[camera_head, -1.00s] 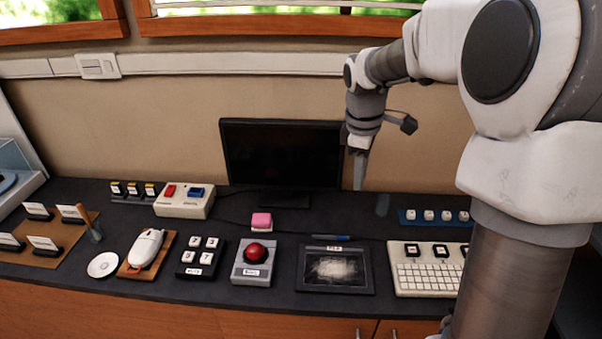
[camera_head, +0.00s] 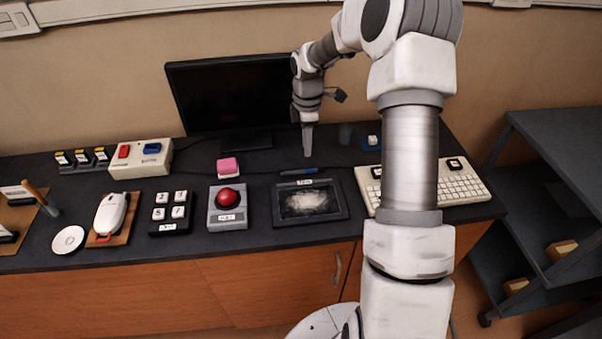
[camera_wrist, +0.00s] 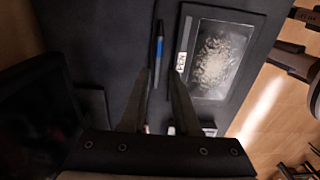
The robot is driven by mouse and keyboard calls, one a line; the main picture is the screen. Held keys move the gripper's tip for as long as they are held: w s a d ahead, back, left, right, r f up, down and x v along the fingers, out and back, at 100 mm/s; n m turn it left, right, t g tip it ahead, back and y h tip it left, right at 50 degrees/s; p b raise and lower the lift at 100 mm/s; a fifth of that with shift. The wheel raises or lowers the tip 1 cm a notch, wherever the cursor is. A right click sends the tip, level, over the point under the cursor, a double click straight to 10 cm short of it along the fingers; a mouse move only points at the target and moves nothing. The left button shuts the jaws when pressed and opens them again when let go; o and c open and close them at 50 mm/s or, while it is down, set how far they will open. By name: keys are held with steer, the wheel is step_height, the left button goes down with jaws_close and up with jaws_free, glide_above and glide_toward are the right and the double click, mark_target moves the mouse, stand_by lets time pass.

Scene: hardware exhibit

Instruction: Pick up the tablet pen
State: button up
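The tablet pen (camera_head: 299,171) is a slim dark and blue stick lying on the dark desk, just behind the tablet (camera_head: 282,215). In the wrist view the pen (camera_wrist: 158,48) lies beside the tablet (camera_wrist: 182,60), apart from its frame. My gripper (camera_head: 307,153) points down over the desk, close above and slightly behind the pen. In the wrist view my gripper (camera_wrist: 158,74) is open, its two fingers either side of the line of the pen. Nothing is between the fingertips, and the gap to the pen is hard to judge.
A black monitor (camera_head: 232,95) stands behind, left of my gripper. A dark shelf cart (camera_head: 560,150) stands at the right.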

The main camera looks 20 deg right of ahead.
mark_target(306, 170)
step_height(306, 170, down, 9)
steer(key=shift+w+r+b, duration=0.1)
steer(key=shift+w+b, duration=0.05)
steer(key=shift+b, duration=0.2)
jaws_close()
